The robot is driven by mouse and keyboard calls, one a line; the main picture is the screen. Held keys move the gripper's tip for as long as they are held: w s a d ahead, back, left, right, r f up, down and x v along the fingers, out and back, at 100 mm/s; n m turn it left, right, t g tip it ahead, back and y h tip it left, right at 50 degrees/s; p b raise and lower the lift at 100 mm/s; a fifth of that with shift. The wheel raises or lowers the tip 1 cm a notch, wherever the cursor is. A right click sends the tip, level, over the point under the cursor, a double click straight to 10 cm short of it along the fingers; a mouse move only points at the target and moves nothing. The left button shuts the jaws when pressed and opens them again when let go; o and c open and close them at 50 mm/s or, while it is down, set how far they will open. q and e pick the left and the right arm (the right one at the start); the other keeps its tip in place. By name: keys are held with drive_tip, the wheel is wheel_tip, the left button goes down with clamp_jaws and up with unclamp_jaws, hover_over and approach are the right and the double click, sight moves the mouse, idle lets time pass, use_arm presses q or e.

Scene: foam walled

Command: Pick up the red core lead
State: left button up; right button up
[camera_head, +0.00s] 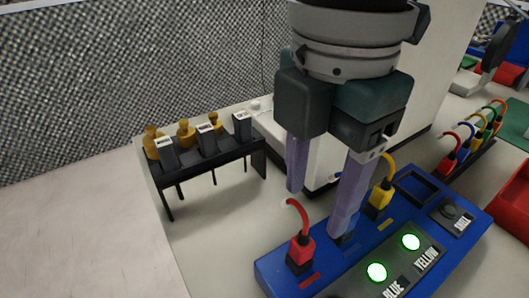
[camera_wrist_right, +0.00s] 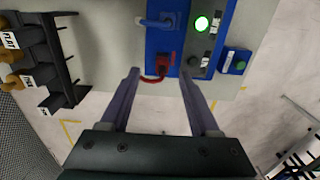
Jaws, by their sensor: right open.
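The red lead (camera_head: 302,250) has a red plug standing in a socket of the blue panel box (camera_head: 277,275), with its cable curving up. It also shows in the right wrist view (camera_wrist_right: 164,66), ahead of and between the fingers. My right gripper (camera_head: 319,212) is open above the box, its purple fingers apart and nothing held between them. In the right wrist view the fingertips (camera_wrist_right: 160,75) lie on either side of the red lead, without clear contact. One finger hides much of the blue lead in the head view; its plug (camera_wrist_right: 160,22) shows in the wrist view.
A yellow lead (camera_head: 382,190) stands in the same box. Lamps labelled BLUE (camera_head: 377,272) and YELLOW (camera_head: 411,242) glow green. A black rack (camera_head: 215,156) with brass-coloured pieces is at left. More coloured leads (camera_head: 450,155) stand at right, near a red tray (camera_head: 513,200).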

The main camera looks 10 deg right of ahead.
sight(304, 240)
drive_tip(key=f, duration=0.5)
drive_tip(key=s+f, duration=0.1)
drive_tip(key=f, duration=0.1)
drive_tip(key=shift+a+f, duration=0.25)
drive_tip(key=shift+a, duration=0.15)
drive_tip(key=shift+w, duration=0.1)
clamp_jaws()
